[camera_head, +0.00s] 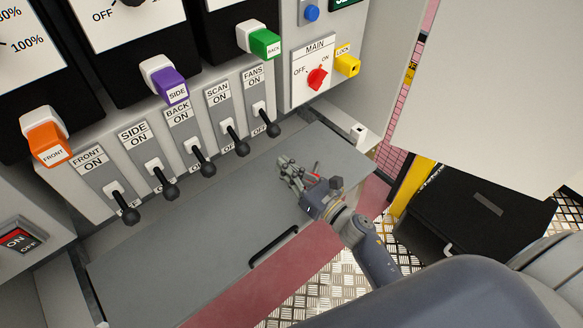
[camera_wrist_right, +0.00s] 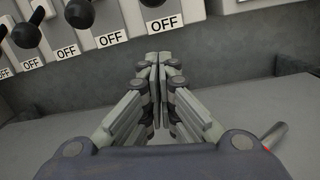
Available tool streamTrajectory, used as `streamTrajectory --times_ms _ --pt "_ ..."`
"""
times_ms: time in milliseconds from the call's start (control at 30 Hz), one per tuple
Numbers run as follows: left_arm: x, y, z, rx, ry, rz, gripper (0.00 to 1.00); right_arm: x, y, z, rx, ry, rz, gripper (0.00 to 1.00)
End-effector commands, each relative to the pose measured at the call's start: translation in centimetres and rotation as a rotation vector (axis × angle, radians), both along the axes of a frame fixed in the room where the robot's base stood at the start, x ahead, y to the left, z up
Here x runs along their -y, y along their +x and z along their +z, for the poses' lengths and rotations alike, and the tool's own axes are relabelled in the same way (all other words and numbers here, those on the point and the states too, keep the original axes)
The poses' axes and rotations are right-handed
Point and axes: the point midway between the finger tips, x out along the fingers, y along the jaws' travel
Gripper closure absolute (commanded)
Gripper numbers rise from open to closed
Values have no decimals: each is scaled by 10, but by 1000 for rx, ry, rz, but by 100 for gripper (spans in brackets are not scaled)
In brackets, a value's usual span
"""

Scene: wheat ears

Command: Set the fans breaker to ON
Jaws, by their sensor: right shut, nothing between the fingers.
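The fans breaker (camera_head: 257,103) is the rightmost of a row of levers on the grey panel. Its black-knobbed lever (camera_head: 273,130) points down, away from the ON label and toward the OFF end. In the right wrist view, the rightmost OFF label (camera_wrist_right: 164,22) shows at the top edge, with part of a black knob (camera_wrist_right: 152,3) above it. My right gripper (camera_head: 285,164) is below the fans lever, over the grey ledge, not touching the lever. Its fingers (camera_wrist_right: 155,60) are shut together and empty. My left gripper is not in view.
The scan lever (camera_head: 241,148) is just left of the fans lever, with the back, side and front levers further left, all pointing down. A red MAIN switch (camera_head: 317,78) and yellow LOCK tag (camera_head: 347,65) are upper right. An open white door (camera_head: 480,90) stands at right.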

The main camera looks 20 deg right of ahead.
Motion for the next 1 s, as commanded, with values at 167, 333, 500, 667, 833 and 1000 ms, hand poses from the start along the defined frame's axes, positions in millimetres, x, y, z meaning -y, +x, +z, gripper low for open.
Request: streamTrajectory --times_ms 167,333,500,667,833,1000 --pt "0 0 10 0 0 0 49 -17 38 7 2 1 0 100" --pt "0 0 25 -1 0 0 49 -20 51 21 0 -1 0 100" --pt "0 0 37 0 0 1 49 -14 45 36 0 -1 0 100" --pt "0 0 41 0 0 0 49 -12 42 41 -1 0 0 100" --pt "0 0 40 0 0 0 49 -11 42 41 -1 0 0 100" --pt "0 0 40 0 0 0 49 -11 42 41 -1 0 0 100"
